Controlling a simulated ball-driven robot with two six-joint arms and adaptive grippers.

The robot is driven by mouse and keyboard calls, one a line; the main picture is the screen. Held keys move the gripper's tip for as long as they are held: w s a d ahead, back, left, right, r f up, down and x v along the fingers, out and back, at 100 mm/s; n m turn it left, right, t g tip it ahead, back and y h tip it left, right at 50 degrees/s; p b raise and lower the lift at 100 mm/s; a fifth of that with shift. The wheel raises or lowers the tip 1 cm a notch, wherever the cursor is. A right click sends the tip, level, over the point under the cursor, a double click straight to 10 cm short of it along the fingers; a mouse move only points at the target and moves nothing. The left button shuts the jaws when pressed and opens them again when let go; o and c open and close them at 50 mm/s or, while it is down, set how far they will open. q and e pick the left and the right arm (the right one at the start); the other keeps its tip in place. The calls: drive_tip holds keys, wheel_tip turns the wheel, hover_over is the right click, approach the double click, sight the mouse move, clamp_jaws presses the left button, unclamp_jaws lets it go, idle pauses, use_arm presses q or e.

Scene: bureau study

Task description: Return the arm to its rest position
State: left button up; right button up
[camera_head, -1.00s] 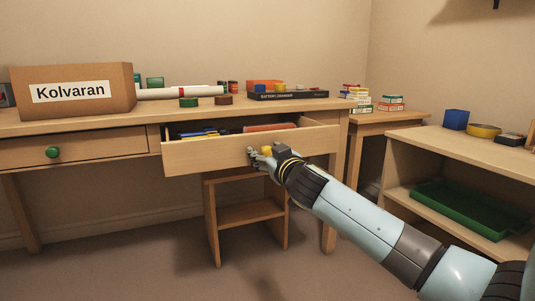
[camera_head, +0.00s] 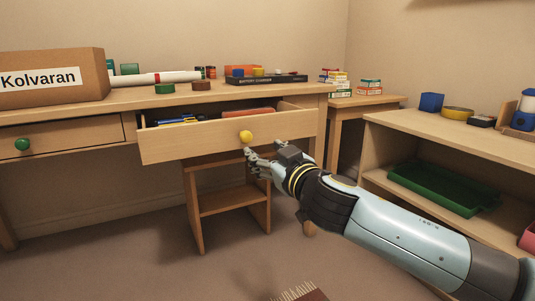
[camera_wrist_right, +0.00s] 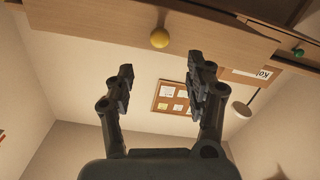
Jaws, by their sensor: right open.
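My right gripper (camera_head: 262,163) is open and empty, just below and to the right of the yellow knob (camera_head: 246,137) of the pulled-out drawer (camera_head: 190,148). In the right wrist view the two fingers of the right gripper (camera_wrist_right: 158,88) stand apart with nothing between them. The yellow knob (camera_wrist_right: 160,38) shows there beyond the fingertips, apart from them. My right arm comes in from the lower right. My left gripper is not in view.
The desk (camera_head: 120,98) bears a Kolvaran box (camera_head: 45,80) and several small items. A stool (camera_head: 235,200) stands under the drawer. A shelf unit (camera_head: 450,140) with a green tray (camera_head: 440,187) is at the right, beside my arm. The floor in front is mostly clear.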

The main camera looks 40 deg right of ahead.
idle(0.3)
drive_tip(key=s+a+f+g+y+p, duration=0.1)
drive_tip(key=s+a+f+g+p, duration=0.3)
drive_tip(key=s+f, duration=0.7)
drive_tip(key=s+a+f+g+y+p, duration=0.1)
drive_tip(key=s+a+f+g+y, duration=0.15)
drive_tip(key=s+f+g, duration=0.6)
drive_tip(key=s+a+f+g+p, duration=0.25)
drive_tip(key=s+f, duration=0.75)
drive_tip(key=s, duration=0.5)
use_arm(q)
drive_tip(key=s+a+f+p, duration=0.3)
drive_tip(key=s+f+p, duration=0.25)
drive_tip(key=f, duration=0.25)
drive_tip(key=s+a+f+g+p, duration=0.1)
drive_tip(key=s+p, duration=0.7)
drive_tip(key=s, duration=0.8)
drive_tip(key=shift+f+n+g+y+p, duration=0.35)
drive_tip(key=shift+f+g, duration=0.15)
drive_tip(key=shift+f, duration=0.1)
use_arm(e)
drive_tip(key=s+d+f+g, duration=0.1)
drive_tip(key=s+f, duration=0.1)
drive_tip(key=s, duration=0.7)
drive_tip(key=s+f+g, duration=0.1)
drive_tip(key=s+f, duration=0.1)
drive_tip(key=s, duration=0.8)
drive_tip(key=shift+s+d+f, duration=0.15)
drive_tip(key=shift+d+f, duration=0.2)
drive_tip(key=shift+f, duration=0.05)
